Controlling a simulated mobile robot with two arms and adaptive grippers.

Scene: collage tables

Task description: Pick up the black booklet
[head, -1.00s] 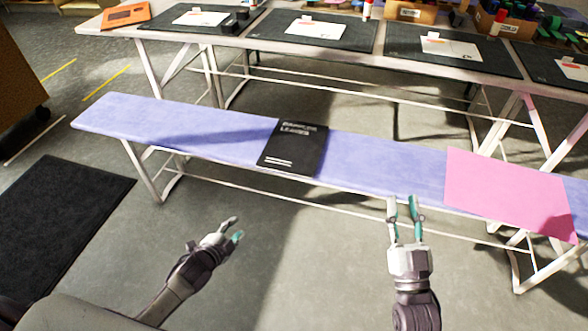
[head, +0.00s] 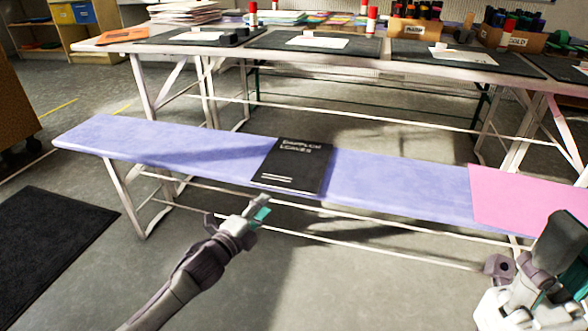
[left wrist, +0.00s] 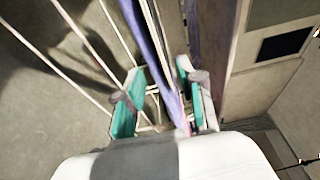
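The black booklet (head: 292,165) with pale lettering lies flat on the lilac bench (head: 380,178), its near edge close to the bench's front edge. My left gripper (head: 256,208) is in front of and below the booklet's near left corner, apart from it. In the left wrist view its teal-padded fingers (left wrist: 158,95) stand apart, with the bench seen edge-on between them; I cannot make out the booklet there. My right gripper (head: 562,262) is at the lower right, in front of the pink sheet; its finger opening is not clear.
A pink sheet (head: 530,200) lies on the bench's right part. Behind the bench stands a long table (head: 175,50) with dark mats, papers, glue sticks and boxes of pens. A dark floor mat (head: 50,235) lies at left. The bench left of the booklet is clear.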

